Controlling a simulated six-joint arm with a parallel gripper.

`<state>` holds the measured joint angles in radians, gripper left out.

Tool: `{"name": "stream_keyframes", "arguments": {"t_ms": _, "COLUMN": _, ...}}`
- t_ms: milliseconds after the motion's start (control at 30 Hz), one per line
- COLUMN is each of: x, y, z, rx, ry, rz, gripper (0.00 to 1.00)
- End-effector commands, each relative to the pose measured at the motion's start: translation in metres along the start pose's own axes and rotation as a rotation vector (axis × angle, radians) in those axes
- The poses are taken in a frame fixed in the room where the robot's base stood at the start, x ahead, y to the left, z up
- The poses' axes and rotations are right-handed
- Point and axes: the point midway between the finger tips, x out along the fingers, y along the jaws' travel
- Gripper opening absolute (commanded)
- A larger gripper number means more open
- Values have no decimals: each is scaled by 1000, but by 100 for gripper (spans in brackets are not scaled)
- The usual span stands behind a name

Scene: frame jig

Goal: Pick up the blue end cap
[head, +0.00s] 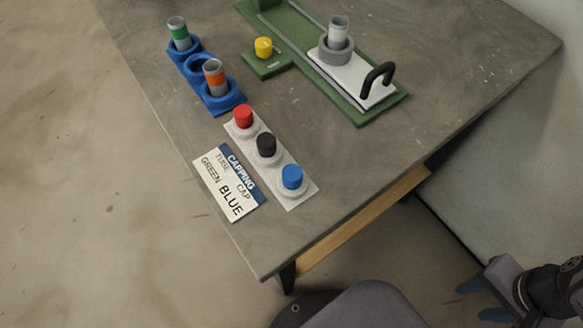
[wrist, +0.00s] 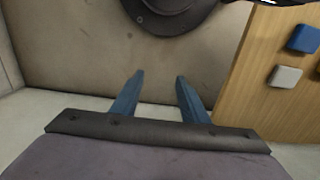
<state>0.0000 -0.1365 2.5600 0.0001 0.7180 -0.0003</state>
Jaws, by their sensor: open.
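The blue end cap (head: 292,177) sits upright on a white round seat at the near end of a white strip (head: 299,197), close to the table's front edge. A black cap (head: 266,145) and a red cap (head: 243,116) stand in line behind it on the same strip. My gripper (head: 478,300) is at the lower right, off the table and well apart from the caps. In the wrist view my gripper (wrist: 158,82) shows two blue fingers spread apart with nothing between them. No end cap shows in the wrist view.
A card (head: 229,183) reading CAPPING, tube GREEN, cap BLUE lies left of the strip. A blue rack (head: 222,106) holds green-banded and orange-banded tubes. A green jig (head: 375,115) with a white sliding plate, grey tube and black handle stands behind. Table right of the caps is clear.

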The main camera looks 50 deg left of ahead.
Motion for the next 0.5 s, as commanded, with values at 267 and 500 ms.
{"name": "stream_keyframes", "arguments": {"t_ms": 267, "x": -25, "y": -13, "z": 0, "rx": -111, "ry": -32, "rz": 13, "gripper": 41}}
{"name": "stream_keyframes", "arguments": {"t_ms": 500, "x": -85, "y": -50, "z": 2, "rx": -445, "ry": -123, "rz": 64, "gripper": 41}}
